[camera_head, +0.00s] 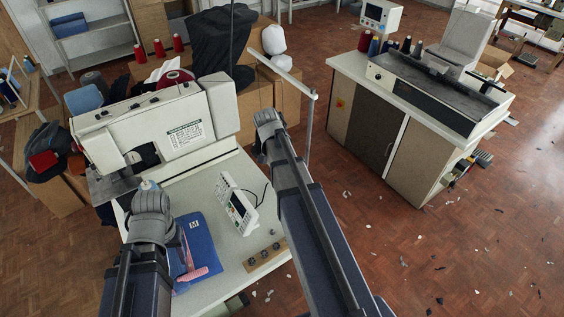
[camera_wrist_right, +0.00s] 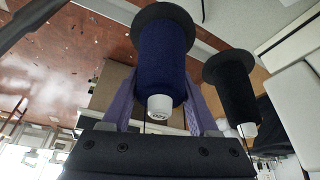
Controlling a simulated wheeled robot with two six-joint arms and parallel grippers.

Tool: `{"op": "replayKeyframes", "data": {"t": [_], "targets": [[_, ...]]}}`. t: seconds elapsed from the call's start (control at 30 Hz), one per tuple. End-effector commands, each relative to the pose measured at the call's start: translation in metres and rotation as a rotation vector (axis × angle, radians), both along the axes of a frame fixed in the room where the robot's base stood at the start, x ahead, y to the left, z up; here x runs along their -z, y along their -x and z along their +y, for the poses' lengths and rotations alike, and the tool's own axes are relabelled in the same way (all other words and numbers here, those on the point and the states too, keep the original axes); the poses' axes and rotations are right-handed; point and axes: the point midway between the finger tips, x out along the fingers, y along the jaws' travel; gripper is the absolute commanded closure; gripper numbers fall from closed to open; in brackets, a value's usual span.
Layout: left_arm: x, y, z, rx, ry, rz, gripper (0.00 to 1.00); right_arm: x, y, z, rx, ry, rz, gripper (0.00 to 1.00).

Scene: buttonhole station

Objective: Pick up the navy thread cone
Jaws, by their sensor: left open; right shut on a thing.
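In the right wrist view, the navy thread cone (camera_wrist_right: 163,62), with a dark disc at its far end and a white tip, stands between the two purple fingers of my right gripper (camera_wrist_right: 162,100). The fingers are shut on its sides. In the head view my right arm reaches in beside the sewing machine head; its fingertips and the navy cone cannot be made out clearly there. My left gripper (camera_head: 150,187) is open above the front left of the sewing table, away from the cone.
A black thread cone (camera_wrist_right: 232,85) is close to the right of the navy one. Red cones (camera_head: 160,48) stand behind. A thin pole (camera_head: 308,125) rises right of my right arm.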

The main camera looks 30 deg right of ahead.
Motion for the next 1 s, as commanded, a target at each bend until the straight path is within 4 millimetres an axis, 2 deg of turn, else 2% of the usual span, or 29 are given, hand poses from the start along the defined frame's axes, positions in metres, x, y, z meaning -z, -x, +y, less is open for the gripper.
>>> {"op": "replayKeyframes", "data": {"t": [0.37, 0.57, 0.9, 1.0], "targets": [[-0.01, 0.0, 0.0, -0.002, 0.0, 0.0, 0.5, -0.01, 0.0, 0.0, 0.0, 0.0, 0.0, 1.0], [-0.033, 0.0, 0.0, -0.006, 0.001, 0.0, 0.5, -0.033, 0.0, 0.0, 0.0, 0.0, 0.0, 1.0], [-0.086, 0.0, 0.0, -0.006, 0.001, 0.002, 0.5, -0.086, 0.0, 0.0, 0.0, 0.0, 0.0, 1.0], [-0.096, 0.001, 0.0, -0.004, 0.001, 0.002, 0.5, -0.096, 0.0, 0.0, 0.0, 0.0, 0.0, 1.0]]}}
